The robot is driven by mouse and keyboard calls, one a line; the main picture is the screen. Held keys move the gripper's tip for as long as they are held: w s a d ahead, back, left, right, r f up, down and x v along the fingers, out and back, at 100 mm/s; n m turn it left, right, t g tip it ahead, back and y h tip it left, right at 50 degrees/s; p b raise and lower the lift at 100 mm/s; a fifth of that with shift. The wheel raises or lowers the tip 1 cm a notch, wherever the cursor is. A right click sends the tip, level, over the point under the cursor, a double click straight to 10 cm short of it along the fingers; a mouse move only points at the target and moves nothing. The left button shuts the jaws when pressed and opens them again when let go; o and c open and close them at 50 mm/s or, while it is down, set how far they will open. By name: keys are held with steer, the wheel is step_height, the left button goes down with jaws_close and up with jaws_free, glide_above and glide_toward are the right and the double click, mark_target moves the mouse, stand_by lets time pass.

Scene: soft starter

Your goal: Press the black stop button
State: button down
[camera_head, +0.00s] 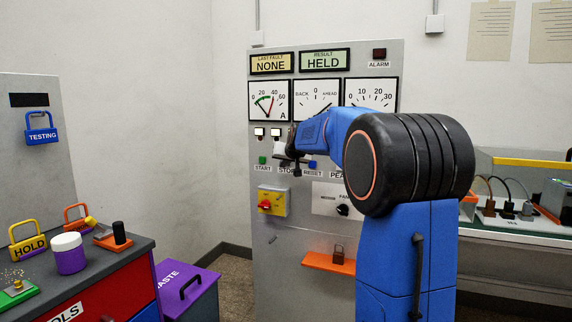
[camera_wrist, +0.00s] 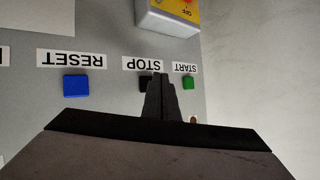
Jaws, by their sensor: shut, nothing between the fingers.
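The black stop button (camera_wrist: 145,84) shows in the wrist view by the upside-down STOP label (camera_wrist: 142,64), partly hidden by my fingers. My gripper (camera_wrist: 160,80) is shut and empty, its tips just beside the button in the picture. I cannot tell whether they touch the button or panel. In the head view my gripper (camera_head: 297,171) is in front of the panel's button row and hides the stop button.
The green start button (camera_wrist: 188,83) and blue reset button (camera_wrist: 76,86) flank the stop button. A yellow box with a red switch (camera_head: 272,202) sits below the row on the grey panel (camera_head: 265,240). A tool bench (camera_head: 120,250) stands at left.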

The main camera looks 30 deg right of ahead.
steer(key=shift+w+d, duration=0.1)
steer(key=shift+d, duration=0.05)
steer(key=shift+w+d, duration=0.15)
steer(key=shift+w, duration=0.05)
steer(key=shift+w+d, duration=0.25)
steer(key=shift+d, duration=0.1)
stand_by(1.0)
stand_by(0.4)
steer(key=shift+s+a, duration=0.55)
steer(key=shift+a, duration=0.1)
steer(key=shift+a, duration=0.1)
steer(key=s+a, duration=0.1)
steer(key=a, duration=0.1)
steer(key=s+a, duration=0.1)
steer(key=s, duration=0.1)
steer(key=shift+a, duration=0.4)
stand_by(0.7)
